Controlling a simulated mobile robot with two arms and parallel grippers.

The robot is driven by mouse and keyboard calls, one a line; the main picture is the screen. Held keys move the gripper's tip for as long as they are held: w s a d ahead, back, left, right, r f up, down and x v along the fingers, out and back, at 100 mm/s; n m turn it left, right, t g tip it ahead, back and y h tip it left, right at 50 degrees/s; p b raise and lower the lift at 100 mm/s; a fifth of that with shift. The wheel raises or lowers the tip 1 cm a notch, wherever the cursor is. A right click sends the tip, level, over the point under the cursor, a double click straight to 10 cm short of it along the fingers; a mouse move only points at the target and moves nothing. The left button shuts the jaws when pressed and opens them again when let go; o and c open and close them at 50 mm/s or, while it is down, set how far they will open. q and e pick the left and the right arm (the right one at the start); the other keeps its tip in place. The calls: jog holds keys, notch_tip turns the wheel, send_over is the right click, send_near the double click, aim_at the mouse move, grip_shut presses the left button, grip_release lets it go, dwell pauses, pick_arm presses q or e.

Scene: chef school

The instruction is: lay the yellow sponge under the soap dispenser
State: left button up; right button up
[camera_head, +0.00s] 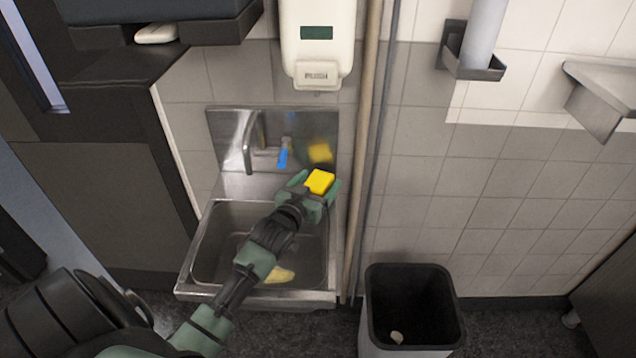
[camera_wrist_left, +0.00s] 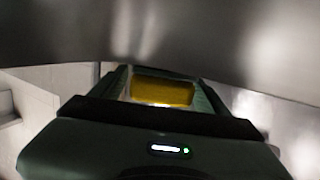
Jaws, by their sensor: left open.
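The yellow sponge (camera_head: 319,181) is at the back right of the steel sink (camera_head: 186,278), below the white soap dispenser (camera_head: 317,75) on the wall. My left gripper (camera_head: 314,188) is open, with its green fingers on either side of the sponge. In the left wrist view the sponge (camera_wrist_left: 162,93) shows between the fingers (camera_wrist_left: 160,95). The gripper hides the sponge's underside, so I cannot tell whether it rests on the sink's back ledge. My right gripper is in neither view.
A faucet (camera_head: 249,145) with a blue part stands left of the sponge, before a shiny backsplash (camera_head: 228,125). A pale yellow item (camera_head: 281,275) lies in the basin. Pipes (camera_head: 362,150) run down at the right. A black bin (camera_head: 412,272) stands on the floor.

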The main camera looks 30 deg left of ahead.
aim_at(313, 188)
pick_arm(q)
jog(key=v, duration=0.7)
jog(key=shift+s+b, duration=0.25)
jog(key=shift+b, duration=0.1)
jog(key=shift+r, duration=0.15)
